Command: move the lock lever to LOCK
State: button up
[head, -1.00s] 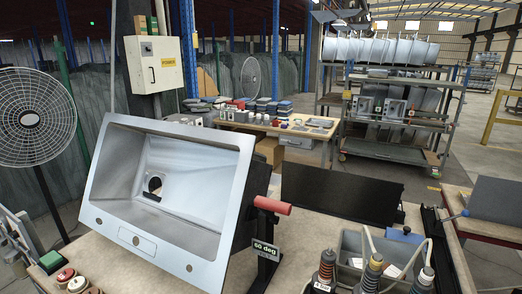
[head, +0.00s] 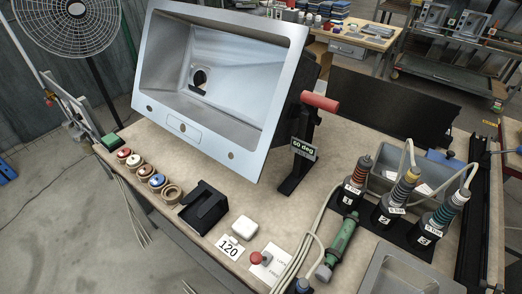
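A steel sink (head: 205,85) is held tilted on a dark stand on the bench. A lever with a red handle (head: 320,102) sticks out at the sink's right side, on a black post (head: 298,165) with a "deg" sign (head: 304,148). Near the bench's front edge, a red knob (head: 257,257) sits by a white plate (head: 270,264) with small lettering, too small to read surely. I cannot tell from the picture which lock position the lever is in. My gripper is not in view.
Several spools (head: 147,172) and a black holder (head: 204,205) stand at the bench's left front. A green tool (head: 338,246), cables and a rack of corded tools (head: 392,202) fill the right. A grey bin (head: 378,180) sits behind them. A fan (head: 66,18) stands at the left.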

aim_at(256, 258)
jog(key=k+j, duration=0.2)
jog(key=j, duration=0.15)
jog(key=k+j, duration=0.2)
jog(key=j, duration=0.15)
jog(key=k+j, duration=0.2)
jog(key=j, duration=0.2)
jog(key=l+u, duration=0.05)
